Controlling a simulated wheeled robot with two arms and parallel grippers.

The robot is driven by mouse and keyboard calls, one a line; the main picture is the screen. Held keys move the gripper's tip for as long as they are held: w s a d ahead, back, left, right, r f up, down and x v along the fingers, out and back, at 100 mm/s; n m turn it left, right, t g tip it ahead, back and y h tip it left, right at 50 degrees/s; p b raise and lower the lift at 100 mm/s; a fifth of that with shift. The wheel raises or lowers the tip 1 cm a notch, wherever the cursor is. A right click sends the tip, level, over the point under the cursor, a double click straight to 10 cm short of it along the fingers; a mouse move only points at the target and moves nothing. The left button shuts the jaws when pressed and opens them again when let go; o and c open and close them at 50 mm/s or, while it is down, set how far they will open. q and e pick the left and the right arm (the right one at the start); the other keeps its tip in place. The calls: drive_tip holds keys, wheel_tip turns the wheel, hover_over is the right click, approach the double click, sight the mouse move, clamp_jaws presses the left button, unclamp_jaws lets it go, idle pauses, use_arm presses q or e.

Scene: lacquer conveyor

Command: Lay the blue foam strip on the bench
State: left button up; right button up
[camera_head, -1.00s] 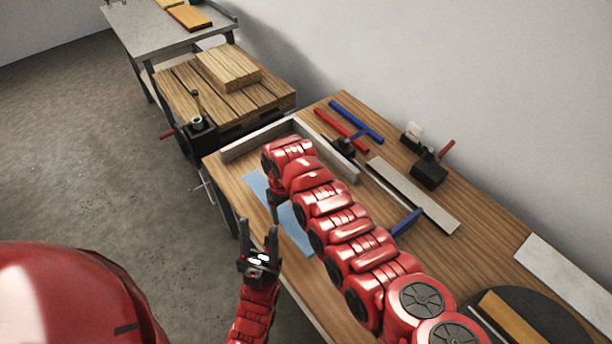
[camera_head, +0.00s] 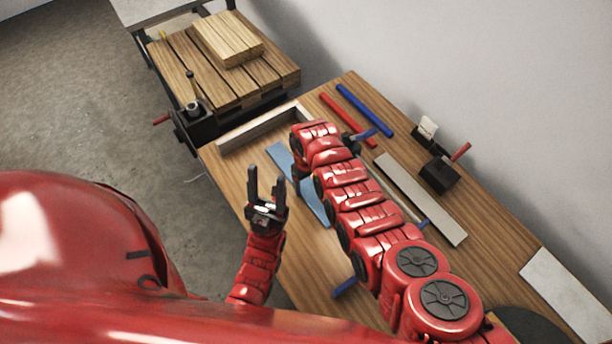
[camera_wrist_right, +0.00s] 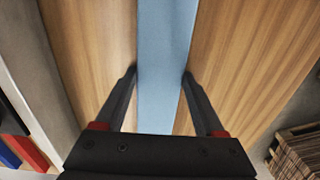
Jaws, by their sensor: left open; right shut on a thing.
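The blue foam strip (camera_head: 315,204) is a long flat light-blue piece over the near left part of the wooden bench (camera_head: 300,265). My right arm covers part of it in the head view. In the right wrist view the strip (camera_wrist_right: 164,40) runs between the fingers of my right gripper (camera_wrist_right: 160,76), which is shut on its two long edges. Wood grain shows on both sides of it. I cannot tell whether the strip touches the bench or hangs just above it. My left gripper (camera_head: 266,178) is open and empty, left of the strip near the bench's front edge.
A wooden rail (camera_head: 262,128) lies along the bench's left end. Red (camera_head: 346,118) and blue (camera_head: 364,109) bars, a grey flat bar (camera_head: 420,198) and a black block tool (camera_head: 440,174) lie toward the wall. A pallet stack with a vise (camera_head: 195,122) stands beyond the left end.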

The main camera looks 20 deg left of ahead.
drive_tip(key=shift+s+r, duration=0.1)
drive_tip(key=shift+r, duration=0.05)
drive_tip(key=shift+s, duration=0.15)
drive_tip(key=o, duration=0.9)
drive_tip(key=shift+d, duration=0.1)
drive_tip(key=o, duration=0.4)
